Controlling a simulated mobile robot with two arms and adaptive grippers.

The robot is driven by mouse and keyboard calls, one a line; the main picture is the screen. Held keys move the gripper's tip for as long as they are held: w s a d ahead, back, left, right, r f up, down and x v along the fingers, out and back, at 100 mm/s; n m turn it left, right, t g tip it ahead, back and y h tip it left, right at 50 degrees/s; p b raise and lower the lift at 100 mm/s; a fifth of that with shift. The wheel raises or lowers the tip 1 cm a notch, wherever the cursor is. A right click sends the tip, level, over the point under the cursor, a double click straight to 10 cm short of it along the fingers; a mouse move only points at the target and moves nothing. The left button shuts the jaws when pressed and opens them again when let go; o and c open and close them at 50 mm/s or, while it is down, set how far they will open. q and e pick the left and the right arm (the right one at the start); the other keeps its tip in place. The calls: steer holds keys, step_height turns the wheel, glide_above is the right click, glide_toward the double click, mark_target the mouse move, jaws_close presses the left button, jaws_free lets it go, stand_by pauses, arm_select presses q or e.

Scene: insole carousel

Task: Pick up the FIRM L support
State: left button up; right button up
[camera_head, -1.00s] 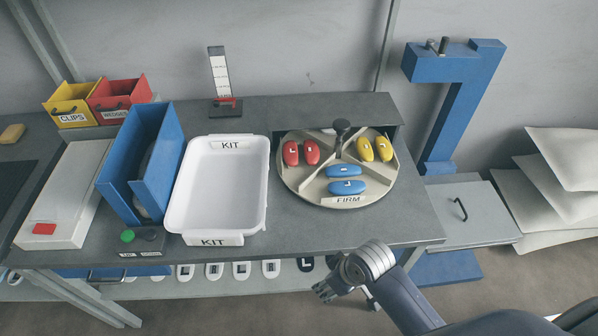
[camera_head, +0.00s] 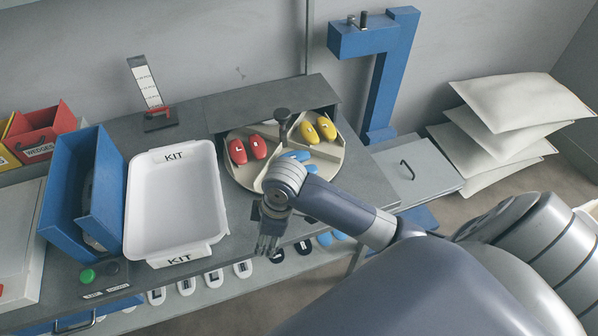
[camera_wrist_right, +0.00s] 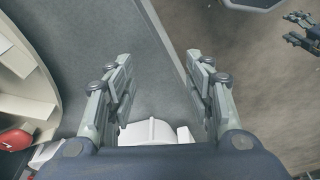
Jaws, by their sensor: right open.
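The blue supports lie in the compartment of the round carousel (camera_head: 238,178) that bore the FIRM label in the earlier head view. My right arm now covers that label and much of the supports. The rear blue support (camera_head: 297,155) shows partly. Only a sliver of the front one (camera_head: 312,169), which looked marked L earlier, shows beside my arm. My right gripper (camera_head: 268,243) points down near the table's front edge, in front of the carousel. In the wrist view its fingers (camera_wrist_right: 158,80) are apart and empty. A dark claw-like shape (camera_wrist_right: 303,32), apparently my left gripper, shows at the right edge.
A white KIT tray (camera_head: 133,215) stands left of the carousel, beside a blue holder (camera_head: 70,228). A grey shelf (camera_head: 270,98) overhangs the carousel's back.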

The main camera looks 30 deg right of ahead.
steer(key=w+d+r+n+g+h, duration=0.2)
steer(key=w+d+r+n, duration=0.1)
steer(key=w+d+r, duration=1.15)
steer(key=f, duration=0.2)
steer(key=s+d+f, duration=0.1)
steer(key=f, duration=0.1)
steer(key=s+f+p, duration=0.1)
steer(key=f, duration=0.1)
steer(key=shift+s+d+f, duration=0.15)
steer(key=shift+d+f, duration=0.05)
steer(key=shift+f, duration=0.65)
step_height(320, 180, down, 4)
steer(key=shift+a+f+p, duration=0.15)
steer(key=shift+p, duration=0.6)
steer(key=c, duration=0.6)
